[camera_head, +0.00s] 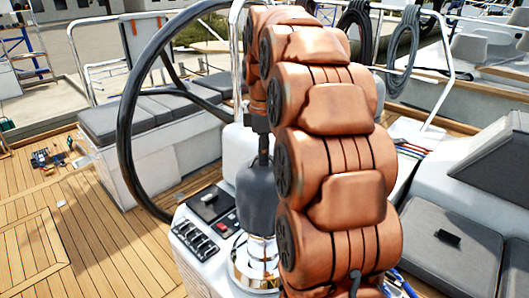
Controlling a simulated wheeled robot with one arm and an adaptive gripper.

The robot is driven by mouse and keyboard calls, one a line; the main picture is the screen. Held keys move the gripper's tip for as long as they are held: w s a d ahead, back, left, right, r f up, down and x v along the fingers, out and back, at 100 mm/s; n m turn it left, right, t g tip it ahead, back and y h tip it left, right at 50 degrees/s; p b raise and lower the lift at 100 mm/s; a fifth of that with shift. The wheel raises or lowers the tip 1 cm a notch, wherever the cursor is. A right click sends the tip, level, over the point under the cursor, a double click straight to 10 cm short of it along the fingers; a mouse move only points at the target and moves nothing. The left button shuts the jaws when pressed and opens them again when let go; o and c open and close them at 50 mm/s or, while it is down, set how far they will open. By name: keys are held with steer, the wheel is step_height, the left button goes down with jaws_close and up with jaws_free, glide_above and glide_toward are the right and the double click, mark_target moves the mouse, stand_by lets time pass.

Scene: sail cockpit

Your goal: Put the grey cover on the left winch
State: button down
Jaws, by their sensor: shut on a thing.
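The grey cover (257,196) hangs upright below my gripper (263,152), which is shut on its narrow top. A chrome winch (254,267) stands directly below the cover in the picture, on the white console. The cover's lower edge meets or overlaps the winch's top in this view. I cannot tell whether the cover touches the winch or is held above it. The fingertips are small and dark, and my copper-coloured arm partly hides the gripper and the right side of the winch. No second winch shows.
A large black steering wheel (126,115) stands left of my gripper. A switch panel (199,240) lies left of the winch. Coloured ropes (409,150) run at the right, near a grey cushion (446,246). The wooden deck (95,245) at lower left is mostly clear.

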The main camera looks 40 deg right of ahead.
mark_target(264, 169)
steer(key=shift+f+b, duration=1.25)
steer(key=shift+f, duration=1.55)
steer(key=shift+f+b, duration=1.8)
steer(key=shift+f, duration=2.25)
steer(key=c, duration=0.6)
jaws_free()
steer(key=shift+c, duration=0.2)
steer(key=shift+r+p, duration=1.5)
steer(key=shift+r, duration=3)
